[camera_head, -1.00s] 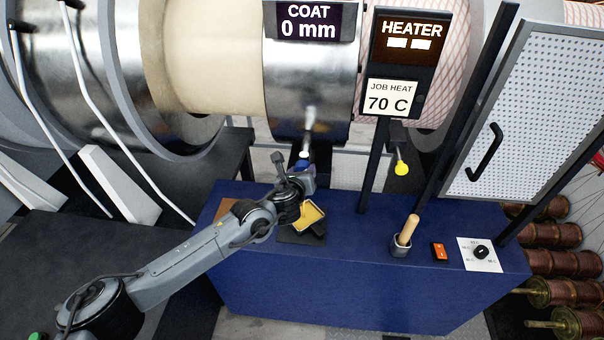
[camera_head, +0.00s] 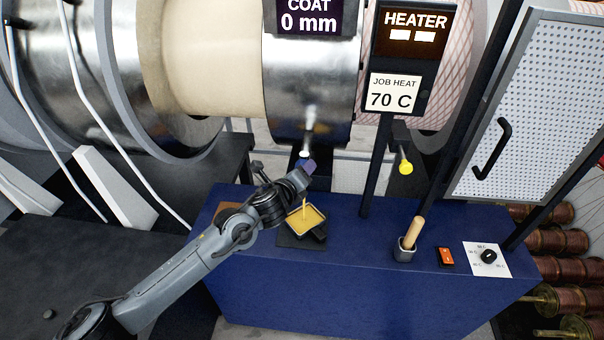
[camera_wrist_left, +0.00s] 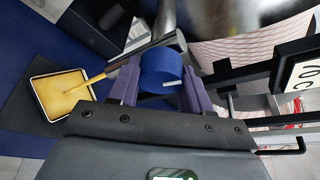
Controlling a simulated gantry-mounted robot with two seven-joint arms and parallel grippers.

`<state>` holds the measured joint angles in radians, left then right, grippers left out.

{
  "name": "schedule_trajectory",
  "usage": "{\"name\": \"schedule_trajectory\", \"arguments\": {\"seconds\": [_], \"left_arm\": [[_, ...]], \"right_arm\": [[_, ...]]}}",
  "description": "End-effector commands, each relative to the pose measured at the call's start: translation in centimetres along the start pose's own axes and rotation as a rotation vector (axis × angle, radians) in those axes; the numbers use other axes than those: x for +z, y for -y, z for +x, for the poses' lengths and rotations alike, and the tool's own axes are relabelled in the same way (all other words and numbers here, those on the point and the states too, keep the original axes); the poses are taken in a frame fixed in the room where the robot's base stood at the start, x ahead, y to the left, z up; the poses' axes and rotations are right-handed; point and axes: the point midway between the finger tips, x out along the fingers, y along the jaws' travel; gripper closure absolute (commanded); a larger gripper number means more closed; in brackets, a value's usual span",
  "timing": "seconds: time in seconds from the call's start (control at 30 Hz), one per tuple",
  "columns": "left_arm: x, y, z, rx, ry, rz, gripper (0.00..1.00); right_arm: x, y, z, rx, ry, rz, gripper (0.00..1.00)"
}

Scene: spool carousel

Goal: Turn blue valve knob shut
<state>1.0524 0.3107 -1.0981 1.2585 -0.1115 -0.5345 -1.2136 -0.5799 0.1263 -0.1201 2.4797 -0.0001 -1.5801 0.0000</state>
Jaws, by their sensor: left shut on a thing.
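The blue valve knob (camera_wrist_left: 160,70) is between the two purple fingers of my left gripper (camera_wrist_left: 161,84) in the left wrist view. The fingers are shut on it, one on each side, and a pale mark shows on its face. In the head view my left gripper (camera_head: 308,167) is at the valve below the metal drum, and the knob is mostly hidden there. A thin yellow stream (camera_wrist_left: 97,79) runs from the grey spout (camera_wrist_left: 145,53) into a shallow square tray of yellow liquid (camera_wrist_left: 62,92). The tray also shows in the head view (camera_head: 309,220). My right gripper is not in view.
The tray stands on a blue bench (camera_head: 350,270). A wooden-handled tool in a cup (camera_head: 405,243), an orange switch (camera_head: 446,257) and a dial (camera_head: 488,256) are at its right. A heater panel on a post (camera_head: 405,60) and a perforated door (camera_head: 530,100) rise behind.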

Motion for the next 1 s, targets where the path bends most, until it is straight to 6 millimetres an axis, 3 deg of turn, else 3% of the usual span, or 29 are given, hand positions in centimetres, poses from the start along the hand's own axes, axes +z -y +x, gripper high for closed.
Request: {"name": "schedule_trajectory", "arguments": {"seconds": [0.33,0.37,0.53,1.0], "left_arm": [[-0.1,-0.09,0.01,0.001,-0.002,-0.003,0.82],[-0.1,-0.1,0.01,0.001,-0.002,-0.002,0.5],[-0.09,-0.07,0.01,0.0,-0.001,-0.002,0.26],[-0.03,-0.04,-0.8,-0.001,-0.001,-0.002,0.26]], "right_arm": [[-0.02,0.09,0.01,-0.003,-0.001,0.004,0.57],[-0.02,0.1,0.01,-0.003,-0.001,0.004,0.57],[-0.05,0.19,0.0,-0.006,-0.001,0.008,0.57],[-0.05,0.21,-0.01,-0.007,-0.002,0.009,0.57]]}}
